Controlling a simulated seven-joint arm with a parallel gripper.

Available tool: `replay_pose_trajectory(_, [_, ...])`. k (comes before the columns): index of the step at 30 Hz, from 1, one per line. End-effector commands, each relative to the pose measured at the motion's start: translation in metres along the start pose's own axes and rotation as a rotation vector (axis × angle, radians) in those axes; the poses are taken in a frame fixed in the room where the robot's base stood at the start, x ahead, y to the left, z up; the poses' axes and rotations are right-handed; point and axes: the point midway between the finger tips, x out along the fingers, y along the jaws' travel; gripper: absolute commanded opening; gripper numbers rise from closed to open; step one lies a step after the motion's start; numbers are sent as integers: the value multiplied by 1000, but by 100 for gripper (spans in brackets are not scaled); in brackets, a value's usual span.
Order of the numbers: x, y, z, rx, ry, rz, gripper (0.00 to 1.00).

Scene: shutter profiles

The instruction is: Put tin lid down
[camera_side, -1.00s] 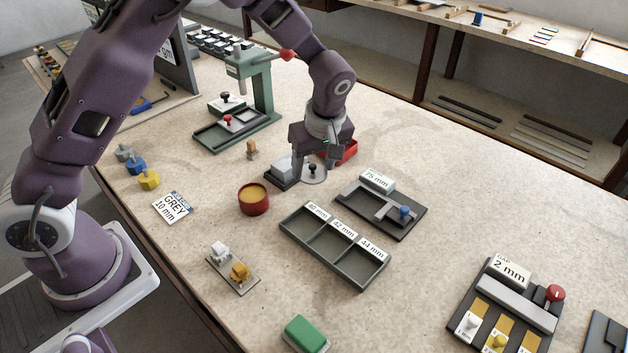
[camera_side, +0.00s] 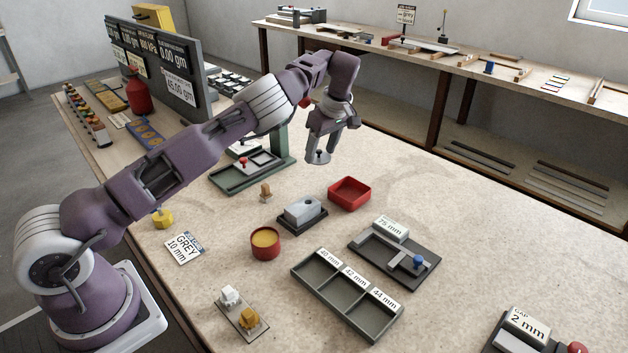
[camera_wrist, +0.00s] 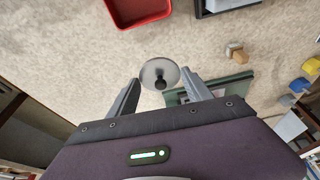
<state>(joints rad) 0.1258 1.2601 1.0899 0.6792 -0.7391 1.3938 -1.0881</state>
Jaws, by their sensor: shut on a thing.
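The tin lid (camera_side: 313,159) is a grey metal disc with a dark knob. My gripper (camera_side: 320,149) is shut on it, and the lid hangs below the fingers, held above the table near the green stand. In the wrist view the lid (camera_wrist: 150,70) shows beyond the fingertips of my gripper (camera_wrist: 160,88), with its black knob between them. The round red tin (camera_side: 265,247), with yellow contents, stands uncovered on the table, nearer the camera and well away from the lid.
A square red tray (camera_side: 350,205) and a grey block on a dark base (camera_side: 302,213) stand between the lid and the tin. The green press stand (camera_side: 282,145) is left of my gripper. A three-part tray (camera_side: 346,295) lies in front. Bare tabletop is open at right.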

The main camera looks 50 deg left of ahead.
Motion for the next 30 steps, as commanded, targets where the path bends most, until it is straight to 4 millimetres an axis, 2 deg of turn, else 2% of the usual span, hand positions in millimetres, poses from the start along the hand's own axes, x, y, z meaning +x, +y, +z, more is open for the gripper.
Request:
replay_pose_trajectory(3, [18,-4,-6,-32,0,-10,14])
replay_pose_trajectory(6, [27,-5,-7,-42,0,-11,14])
replay_pose_trajectory(15, [71,-5,6,-44,0,-10,14])
replay_pose_trajectory(25, [74,-4,7,-45,-1,-8,14])
replay_pose_trajectory(26, [75,-4,7,-45,-1,-8,60])
replay_pose_trajectory(29, [74,-4,7,-45,0,-8,80])
replay_pose_trajectory(30, [74,-4,7,-45,0,-8,80])
